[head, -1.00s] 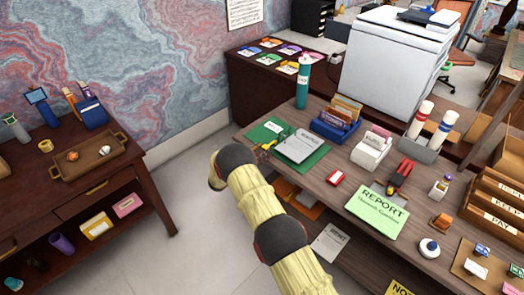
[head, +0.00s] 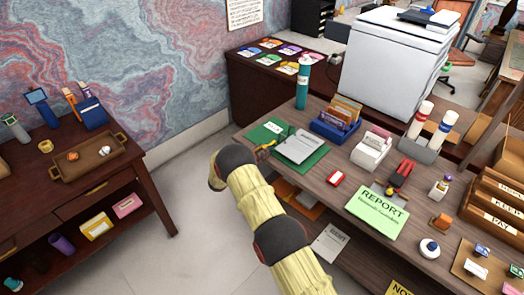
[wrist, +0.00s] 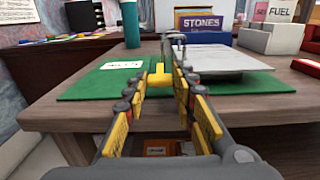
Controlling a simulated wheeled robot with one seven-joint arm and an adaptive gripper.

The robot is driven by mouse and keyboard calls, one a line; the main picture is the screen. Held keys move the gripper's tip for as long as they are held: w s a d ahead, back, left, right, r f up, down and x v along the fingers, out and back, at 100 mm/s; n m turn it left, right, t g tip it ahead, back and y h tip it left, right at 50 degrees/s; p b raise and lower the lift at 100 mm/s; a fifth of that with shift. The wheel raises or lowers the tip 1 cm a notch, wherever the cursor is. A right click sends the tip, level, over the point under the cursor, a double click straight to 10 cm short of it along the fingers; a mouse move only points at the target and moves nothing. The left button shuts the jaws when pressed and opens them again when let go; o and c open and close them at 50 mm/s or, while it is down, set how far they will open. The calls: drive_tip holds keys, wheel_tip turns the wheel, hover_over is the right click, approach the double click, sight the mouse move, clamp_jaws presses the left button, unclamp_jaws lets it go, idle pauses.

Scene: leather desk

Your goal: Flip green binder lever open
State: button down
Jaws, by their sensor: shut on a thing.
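The green binder (head: 316,157) lies open and flat at the left end of the wooden desk, with a white label on its left cover and a pale paper stack (head: 300,146) on its right. It also fills the middle of the wrist view (wrist: 92,84). Its metal ring mechanism (wrist: 181,48) stands upright near the spine. My gripper (wrist: 159,84) is at the binder's near edge, with its fingers on either side of the yellow lever (wrist: 159,74), shut on it. In the head view my gripper (head: 264,151) is small and partly hidden by my arm.
A teal bottle (head: 303,82) and a blue card box (head: 335,126) stand behind the binder. A white card holder (head: 370,152) and a red item (head: 335,178) are to the right. The floor left of the desk is clear.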

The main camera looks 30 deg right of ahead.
sight(266, 146)
drive_tip(key=shift+r, duration=0.1)
idle(0.3)
drive_tip(key=r+y+p, duration=0.1)
drive_tip(key=r+p, duration=0.1)
drive_tip(key=shift+w+d+g+y+p, duration=0.1)
drive_tip(key=shift+d+g+y+p, duration=0.1)
drive_tip(key=shift+g+y+p, duration=0.15)
drive_tip(key=r+y+p, duration=0.1)
drive_tip(key=p, duration=0.1)
drive_tip(key=d+r+g+y+p, duration=0.1)
drive_tip(key=y+p, duration=0.1)
drive_tip(key=shift+w+d+r, duration=0.15)
drive_tip(key=shift+w+r, duration=0.05)
drive_tip(key=shift+r, duration=0.1)
drive_tip(key=y+p, duration=0.1)
drive_tip(key=d+r+p, duration=0.1)
drive_tip(key=shift+w+g+y+p, duration=0.2)
drive_tip(key=shift+g+y+p, duration=0.1)
drive_tip(key=shift+g+y, duration=0.05)
drive_tip(key=shift+w+d+r+g+y+p, duration=0.15)
drive_tip(key=shift+d+y+p, duration=0.1)
drive_tip(key=shift+y+p, duration=0.25)
drive_tip(key=shift+w+d+r+g+y+p, duration=0.15)
drive_tip(key=shift+d+y+p, duration=0.1)
drive_tip(key=shift+y+p, duration=0.2)
drive_tip(key=shift+d, duration=0.15)
drive_tip(key=shift+w+d+r, duration=0.1)
drive_tip(key=shift+d+r, duration=0.05)
drive_tip(key=shift+d, duration=0.1)
